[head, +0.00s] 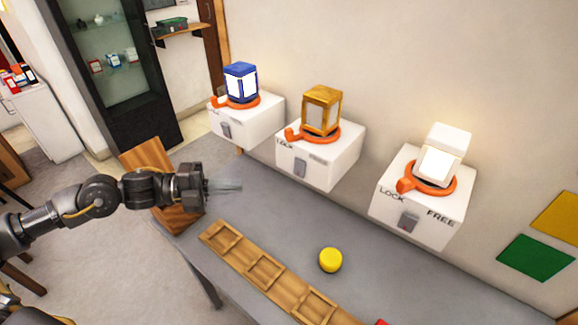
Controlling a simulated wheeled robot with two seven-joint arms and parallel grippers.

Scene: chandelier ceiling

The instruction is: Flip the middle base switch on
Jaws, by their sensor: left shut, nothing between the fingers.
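Three white bases stand in a row against the wall. The middle base (345,158) carries an orange ring (315,137) and a gold-framed lantern (321,108). A small grey switch (299,167) is on its front face; whether it is up or down is too small to tell. The left base (262,124) holds a blue lantern (241,82), and the right base (436,222) holds a white lantern (443,153). My left gripper (238,186) is shut and empty, to the left of the middle base and apart from it. My right gripper is not in view.
The grey table (380,268) runs below the bases. On it lie a wooden tray (243,262) with square recesses and a yellow ball-like object (330,260). A wooden board (148,160) stands behind my left arm. A dark glass cabinet (150,128) is at the back.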

